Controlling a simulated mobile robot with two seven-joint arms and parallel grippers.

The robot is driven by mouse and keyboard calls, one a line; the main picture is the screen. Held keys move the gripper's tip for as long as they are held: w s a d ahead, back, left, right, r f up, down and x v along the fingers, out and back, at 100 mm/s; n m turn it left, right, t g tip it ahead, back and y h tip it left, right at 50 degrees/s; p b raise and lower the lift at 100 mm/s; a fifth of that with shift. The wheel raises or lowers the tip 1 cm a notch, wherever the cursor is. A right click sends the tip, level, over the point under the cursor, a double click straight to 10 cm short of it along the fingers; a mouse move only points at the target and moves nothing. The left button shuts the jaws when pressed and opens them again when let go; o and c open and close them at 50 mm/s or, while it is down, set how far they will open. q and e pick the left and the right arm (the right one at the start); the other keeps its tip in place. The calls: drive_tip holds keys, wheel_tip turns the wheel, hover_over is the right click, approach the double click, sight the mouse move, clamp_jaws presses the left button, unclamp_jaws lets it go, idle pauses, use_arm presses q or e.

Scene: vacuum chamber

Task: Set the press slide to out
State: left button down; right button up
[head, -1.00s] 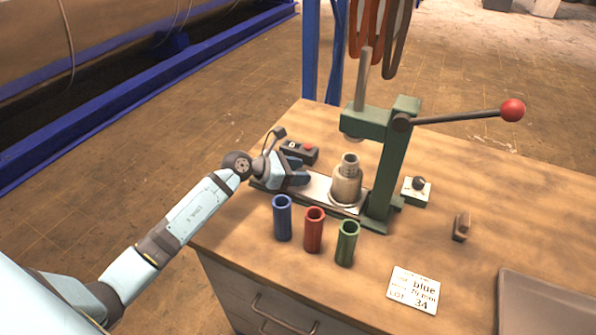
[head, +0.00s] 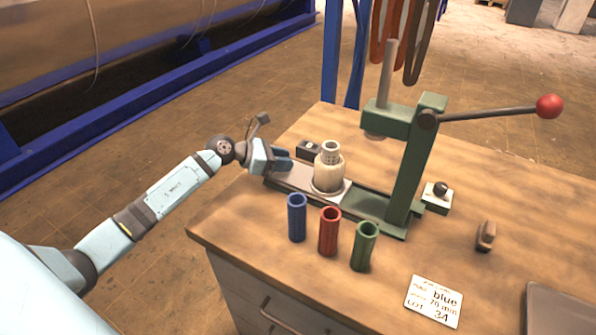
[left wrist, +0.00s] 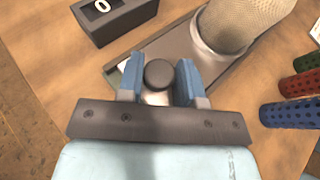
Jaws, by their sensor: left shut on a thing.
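The green press (head: 408,165) stands on the wooden bench. Its pale slide plate (head: 298,180) reaches out left of the frame on the green base. A metal holder with a cream cylinder (head: 329,165) sits on the slide, left of the ram (head: 376,137) and clear of it. My left gripper (head: 284,158) is at the slide's outer left end. In the left wrist view its blue fingers (left wrist: 158,80) are shut around a dark round knob (left wrist: 159,73) on the slide (left wrist: 168,48). The knob is hidden in the head view. My right gripper is not in view.
Blue (head: 297,218), red (head: 329,231) and green (head: 364,246) tubes stand in front of the base. A small dark counter box (head: 309,149) lies behind the slide. The press lever (head: 490,115) reaches right. A label card (head: 434,299) and a grey tray (head: 562,308) lie at front right.

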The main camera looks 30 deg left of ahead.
use_arm(q)
drive_tip(key=shift+s+a+f, duration=0.1)
drive_tip(key=shift+a+f, duration=0.05)
drive_tip(key=shift+a, duration=0.85)
drive_tip(key=c, duration=1.1)
unclamp_jaws()
drive_tip(key=shift+o, duration=1.4)
drive_tip(key=shift+a, duration=0.2)
drive_tip(key=shift+d, duration=0.1)
